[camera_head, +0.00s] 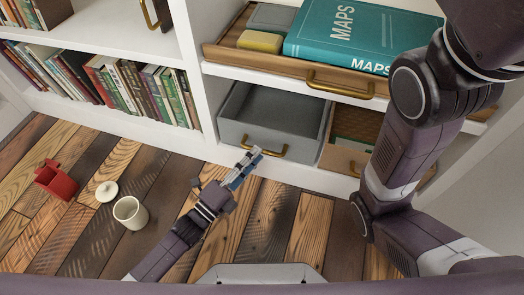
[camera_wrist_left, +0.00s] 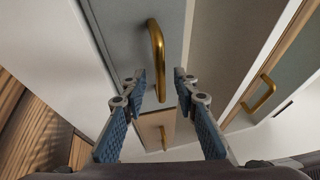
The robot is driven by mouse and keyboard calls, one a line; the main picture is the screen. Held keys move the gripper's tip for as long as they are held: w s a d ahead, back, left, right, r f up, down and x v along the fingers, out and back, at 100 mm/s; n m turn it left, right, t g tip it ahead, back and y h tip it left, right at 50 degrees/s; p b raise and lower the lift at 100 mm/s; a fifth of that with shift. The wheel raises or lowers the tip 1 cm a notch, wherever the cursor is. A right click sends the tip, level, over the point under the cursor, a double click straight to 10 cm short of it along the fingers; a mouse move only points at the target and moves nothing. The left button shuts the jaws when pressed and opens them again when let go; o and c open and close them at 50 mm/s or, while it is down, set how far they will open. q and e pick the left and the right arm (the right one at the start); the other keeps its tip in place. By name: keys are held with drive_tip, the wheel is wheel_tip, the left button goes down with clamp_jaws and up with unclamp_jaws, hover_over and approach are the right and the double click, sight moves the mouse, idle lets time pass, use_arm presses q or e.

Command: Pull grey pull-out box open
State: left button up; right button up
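The grey pull-out box (camera_head: 236,131) sits in the lower shelf bay in the head view, its open top showing an empty inside. Its brass bar handle (camera_head: 265,150) is on the front panel. The box front (camera_wrist_left: 120,28) and handle (camera_wrist_left: 157,52) also show in the left wrist view. My left gripper (camera_head: 253,160) is just in front of the handle. In the left wrist view the left gripper (camera_wrist_left: 160,84) has its blue-padded fingers spread, with the handle ahead between the tips and nothing clearly held. My right gripper is out of the head view; only its arm shows at right.
A wooden box (camera_head: 343,160) with a brass handle stands right of the grey box. Above is a wooden drawer (camera_head: 290,73) holding a teal MAPS book (camera_head: 350,35). A red container (camera_head: 56,181), white lid (camera_head: 107,191) and white cup (camera_head: 130,212) are on the plank floor at left.

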use_arm(q)
drive_tip(key=shift+b+x, duration=0.5)
drive_tip(key=shift+x, duration=1.1)
drive_tip(key=shift+c, duration=0.4)
clamp_jaws()
